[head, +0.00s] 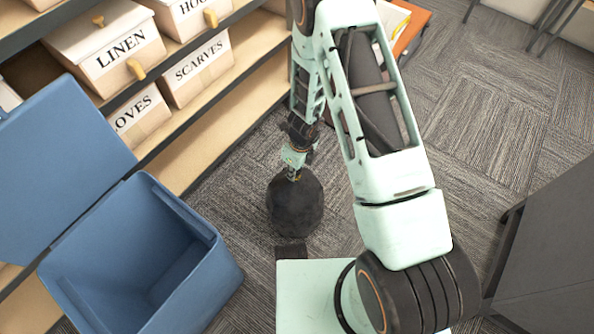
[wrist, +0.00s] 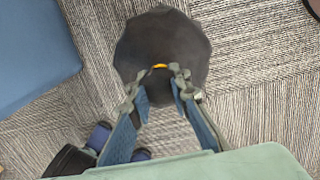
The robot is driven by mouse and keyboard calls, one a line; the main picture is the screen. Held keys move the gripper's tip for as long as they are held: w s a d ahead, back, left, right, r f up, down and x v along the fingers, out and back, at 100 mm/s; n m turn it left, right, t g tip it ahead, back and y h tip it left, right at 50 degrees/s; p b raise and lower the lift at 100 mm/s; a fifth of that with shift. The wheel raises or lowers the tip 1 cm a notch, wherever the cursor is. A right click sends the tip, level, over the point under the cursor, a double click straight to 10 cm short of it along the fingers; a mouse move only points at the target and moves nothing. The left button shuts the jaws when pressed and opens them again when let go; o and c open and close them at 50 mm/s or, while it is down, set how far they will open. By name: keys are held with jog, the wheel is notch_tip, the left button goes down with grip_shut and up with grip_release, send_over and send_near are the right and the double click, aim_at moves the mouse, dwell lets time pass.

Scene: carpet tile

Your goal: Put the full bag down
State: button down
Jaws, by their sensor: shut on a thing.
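The full bag (head: 295,207) is a dark, rounded black sack with a small yellow piece at its top. It hangs below or stands under my gripper (head: 294,172), just in front of my base. In the wrist view the bag (wrist: 162,40) lies beyond the fingertips, with the yellow piece between them. My gripper (wrist: 159,78) is shut on the bag's top. Whether the bag's underside touches the carpet cannot be told.
An open blue bin (head: 140,260) with its lid raised stands at left, empty inside. Shelves with labelled boxes (head: 105,45) are behind it. Grey carpet (head: 490,120) is clear at right, beside a dark grey cabinet (head: 550,240). An orange item (head: 410,30) lies at the back.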

jog(key=shift+f, duration=0.15)
jog(key=c, duration=1.8)
grip_release()
notch_tip(320, 180, up, 12)
jog(key=d+p, duration=0.1)
jog(key=p, duration=0.4)
jog(key=shift+s+r, duration=0.2)
jog(key=shift+s, duration=0.25)
jog(key=shift+d, duration=0.1)
